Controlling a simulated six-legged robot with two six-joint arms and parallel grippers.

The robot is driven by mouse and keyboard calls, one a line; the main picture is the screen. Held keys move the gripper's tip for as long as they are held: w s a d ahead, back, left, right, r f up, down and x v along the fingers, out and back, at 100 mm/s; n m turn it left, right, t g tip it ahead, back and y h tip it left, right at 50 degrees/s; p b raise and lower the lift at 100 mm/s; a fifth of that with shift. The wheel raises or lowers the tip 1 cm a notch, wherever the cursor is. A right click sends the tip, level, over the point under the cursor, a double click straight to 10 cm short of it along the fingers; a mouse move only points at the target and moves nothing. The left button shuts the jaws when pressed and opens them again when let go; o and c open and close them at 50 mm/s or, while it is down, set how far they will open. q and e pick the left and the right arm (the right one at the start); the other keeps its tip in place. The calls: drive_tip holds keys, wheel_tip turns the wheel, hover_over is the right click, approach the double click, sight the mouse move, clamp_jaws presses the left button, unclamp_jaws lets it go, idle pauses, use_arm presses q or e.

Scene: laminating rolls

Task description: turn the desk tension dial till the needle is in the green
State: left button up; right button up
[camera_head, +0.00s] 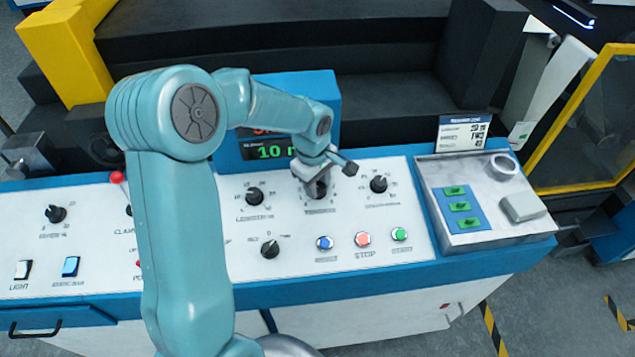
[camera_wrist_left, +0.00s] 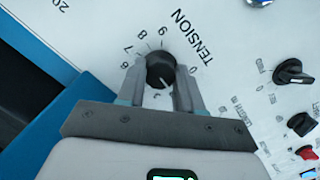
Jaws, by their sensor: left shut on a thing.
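The tension dial (camera_head: 319,190) is a black knob on the white desk panel, below the display box. In the left wrist view the black knob (camera_wrist_left: 161,69) sits beside the word TENSION, with a ring of numbers around it. My left gripper (camera_head: 317,178) reaches down over it. In the wrist view its two fingers (camera_wrist_left: 160,84) are closed on opposite sides of the knob. A small white mark shows on the knob's top, on the side toward the gripper's palm. I see no needle or green zone in either view.
Another knob (camera_head: 254,196) stands to the left of the dial and one (camera_head: 378,184) to the right. Blue, red and green push buttons (camera_head: 363,239) lie in front. A blue display box (camera_head: 318,92), partly hidden by my arm, stands behind. A grey tray (camera_head: 480,240) is at right.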

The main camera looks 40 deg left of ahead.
use_arm(q)
drive_tip(key=shift+m, duration=0.3)
drive_tip(key=shift+m+b, duration=0.55)
drive_tip(key=shift+m, duration=0.55)
drive_tip(key=m+b, duration=0.1)
drive_tip(key=m, duration=0.2)
drive_tip(key=shift+m+g, duration=0.3)
drive_tip(key=m, duration=0.4)
drive_tip(key=shift+g+y+b, duration=0.3)
drive_tip(key=shift+m+y, duration=0.3)
drive_tip(key=shift+m, duration=1.7)
drive_tip(key=o, duration=1)
drive_tip(key=shift+d+r, duration=0.1)
drive_tip(key=shift+o, duration=0.2)
